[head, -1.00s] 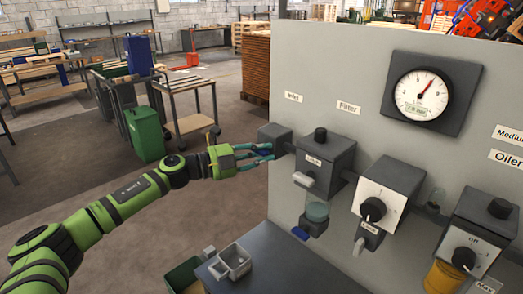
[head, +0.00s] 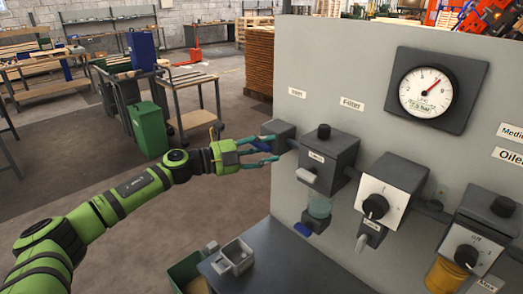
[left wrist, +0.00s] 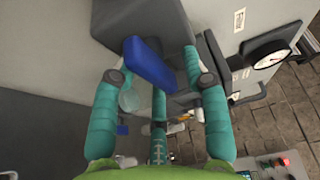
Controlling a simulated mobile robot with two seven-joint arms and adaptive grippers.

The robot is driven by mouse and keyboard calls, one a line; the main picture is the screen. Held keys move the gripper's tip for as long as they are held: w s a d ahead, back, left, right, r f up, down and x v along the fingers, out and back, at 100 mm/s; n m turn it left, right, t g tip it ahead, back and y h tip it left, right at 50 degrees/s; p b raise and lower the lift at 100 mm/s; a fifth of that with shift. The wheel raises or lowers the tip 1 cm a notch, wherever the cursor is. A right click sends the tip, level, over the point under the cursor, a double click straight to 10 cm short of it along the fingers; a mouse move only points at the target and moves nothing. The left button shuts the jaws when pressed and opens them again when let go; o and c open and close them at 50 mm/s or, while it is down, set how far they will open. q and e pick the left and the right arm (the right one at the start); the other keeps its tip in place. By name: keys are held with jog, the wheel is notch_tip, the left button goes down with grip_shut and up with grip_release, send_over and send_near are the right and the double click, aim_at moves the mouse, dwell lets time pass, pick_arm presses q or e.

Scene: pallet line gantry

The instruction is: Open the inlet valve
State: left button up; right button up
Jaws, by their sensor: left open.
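The inlet valve is a dark grey box (head: 280,136) at the left end of the panel, near a small label (head: 297,93). Its blue handle (left wrist: 150,63) shows clearly in the left wrist view, and in the head view it is mostly hidden by my fingers. My left gripper (head: 270,149) is open at the handle, its teal fingers spread. In the left wrist view the handle lies between the spread fingers; I cannot tell whether any finger touches it. The round gauge (head: 425,93) has a red needle pointing up and right. My right gripper is not in view.
The filter unit (head: 329,163), a regulator with a black knob (head: 385,195) and an oiler unit (head: 475,235) stand out from the panel to the right. A dark bench (head: 290,262) with a small grey container (head: 234,257) lies below.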

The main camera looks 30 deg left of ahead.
pick_arm(q)
jog(key=v, duration=1.2)
dwell(0.5)
